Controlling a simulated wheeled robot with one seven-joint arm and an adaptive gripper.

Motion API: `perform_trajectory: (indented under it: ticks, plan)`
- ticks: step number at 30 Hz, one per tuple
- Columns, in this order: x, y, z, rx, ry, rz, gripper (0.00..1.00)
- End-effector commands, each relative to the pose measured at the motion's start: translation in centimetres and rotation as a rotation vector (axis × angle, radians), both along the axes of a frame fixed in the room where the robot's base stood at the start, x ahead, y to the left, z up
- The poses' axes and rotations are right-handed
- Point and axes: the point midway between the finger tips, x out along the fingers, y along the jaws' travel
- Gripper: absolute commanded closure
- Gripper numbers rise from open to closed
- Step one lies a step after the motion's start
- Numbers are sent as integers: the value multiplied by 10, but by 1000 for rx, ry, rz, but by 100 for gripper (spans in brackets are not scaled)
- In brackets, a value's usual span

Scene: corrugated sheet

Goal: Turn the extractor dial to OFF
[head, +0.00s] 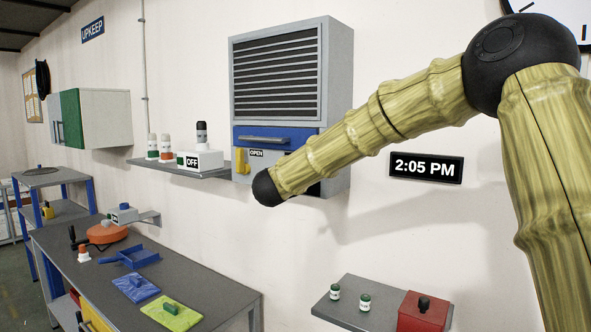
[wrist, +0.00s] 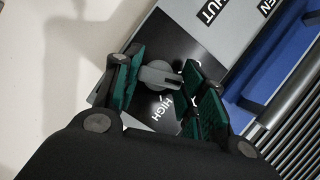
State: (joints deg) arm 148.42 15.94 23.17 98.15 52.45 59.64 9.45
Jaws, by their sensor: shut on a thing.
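The extractor dial (wrist: 157,75) is a grey round knob with a bar-shaped pointer on a black plate, seen in the wrist view. My gripper (wrist: 162,84) has its green-padded fingers on either side of the knob and is shut on it. The pointer bar runs to the right, towards the right finger. The HIGH label (wrist: 161,109) shows below the knob; other dial marks are largely hidden by the right finger. In the head view the extractor (head: 277,75) is a grey wall cabinet with a louvred front. My arm covers the dial and the gripper there.
A blue drawer front (head: 275,139) with a bar handle and a yellow lever (head: 241,161) near an OPEN label sit on the extractor. A wall shelf (head: 178,170) left of it holds a white OFF box (head: 200,160) and bottles. A workbench (head: 190,268) stands below.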

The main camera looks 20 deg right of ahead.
Motion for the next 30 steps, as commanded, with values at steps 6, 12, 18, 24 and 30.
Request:
perform_trajectory:
  ticks: [6, 12, 18, 24, 30]
  plan:
    - [0, 1, 6, -95, 123, 1, 83]
    - [1, 1, 4, -165, 216, 1, 83]
    - [1, 2, 3, -215, 279, 1, 83]
    - [1, 1, 1, -243, 315, 1, 83]
    - [1, 2, -1, -254, 328, 1, 83]
